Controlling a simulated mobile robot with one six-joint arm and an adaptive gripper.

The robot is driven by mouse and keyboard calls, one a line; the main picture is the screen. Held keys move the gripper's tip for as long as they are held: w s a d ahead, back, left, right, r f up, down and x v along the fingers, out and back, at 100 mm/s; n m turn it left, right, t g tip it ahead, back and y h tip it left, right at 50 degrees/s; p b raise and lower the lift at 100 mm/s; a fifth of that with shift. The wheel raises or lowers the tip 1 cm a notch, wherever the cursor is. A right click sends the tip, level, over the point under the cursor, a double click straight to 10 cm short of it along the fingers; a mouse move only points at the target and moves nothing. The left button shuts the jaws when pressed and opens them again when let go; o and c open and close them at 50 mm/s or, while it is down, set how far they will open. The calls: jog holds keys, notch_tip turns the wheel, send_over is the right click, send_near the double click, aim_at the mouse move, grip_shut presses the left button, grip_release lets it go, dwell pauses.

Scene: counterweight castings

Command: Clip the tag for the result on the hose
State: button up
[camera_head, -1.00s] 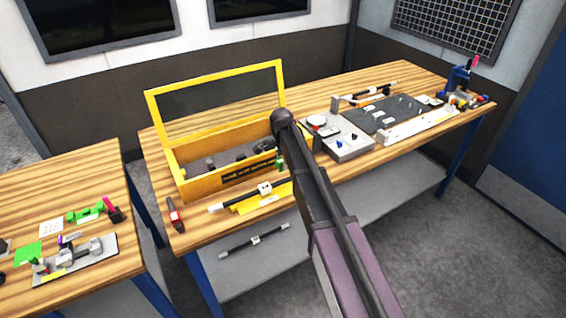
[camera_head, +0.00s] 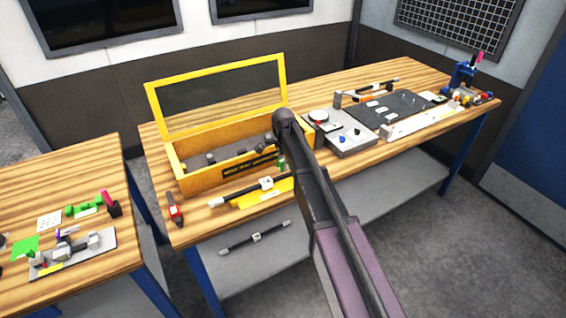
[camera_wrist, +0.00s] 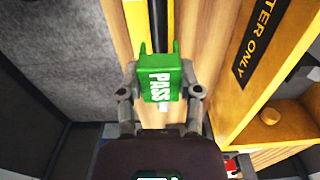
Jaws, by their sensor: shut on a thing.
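My gripper (camera_wrist: 161,90) is shut on a green tag (camera_wrist: 160,77) marked PASS, in the wrist view. The tag also shows as a small green patch (camera_head: 281,163) beside my arm in the head view. The black hose (camera_wrist: 160,25) runs down the wrist view to the tag's top edge, between its two upright prongs. The tag hides the hose beyond there, and I cannot tell whether they touch. In the head view the hose (camera_head: 240,193) has a white tip and white band, and lies by a yellow strip (camera_head: 262,196). My arm hides its right part.
An open yellow case (camera_head: 200,185) stands just behind the hose. A red-and-black tool (camera_head: 175,210) lies to the left. A second hose (camera_head: 254,238) lies on the lower shelf. A grey test unit (camera_head: 349,143) stands right of my arm. A separate table (camera_head: 75,185) at left holds green pieces.

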aim_at(284, 175)
jog(key=shift+f+b, duration=1)
jog(key=shift+f, duration=0.3)
jog(key=shift+d+f+b, duration=0.1)
jog(key=shift+f+b, duration=1.2)
jog(key=shift+f, duration=0.05)
dwell(2.2)
jog(key=o, duration=0.9)
jog(key=shift+r, duration=0.15)
jog(key=shift+r+p, duration=3.4)
jog(key=shift+p, duration=0.1)
